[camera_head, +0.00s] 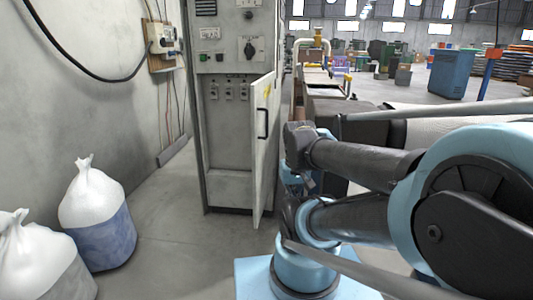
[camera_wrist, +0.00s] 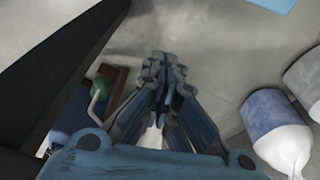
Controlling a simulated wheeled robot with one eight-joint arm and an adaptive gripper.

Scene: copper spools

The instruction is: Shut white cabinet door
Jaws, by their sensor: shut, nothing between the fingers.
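The white cabinet (camera_head: 229,110) stands against the wall in the middle of the head view. Its white door (camera_head: 263,165) stands open, swung out toward the camera and seen nearly edge-on, with a black handle (camera_head: 262,123). The lower front of the cabinet is exposed, with switches in a row. My gripper (camera_wrist: 164,72) is shut and empty in the wrist view, above grey floor. In the head view my arm reaches in from the right, to the right of the door. The fingers cannot be made out there, and contact with the door cannot be told.
White-and-blue sacks (camera_head: 97,215) stand on the floor at left; they also show in the wrist view (camera_wrist: 272,125). A black cable (camera_head: 75,65) hangs from a wall box (camera_head: 162,45). Floor (camera_head: 175,215) left of the cabinet is clear. A blue bin (camera_head: 455,72) stands far right.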

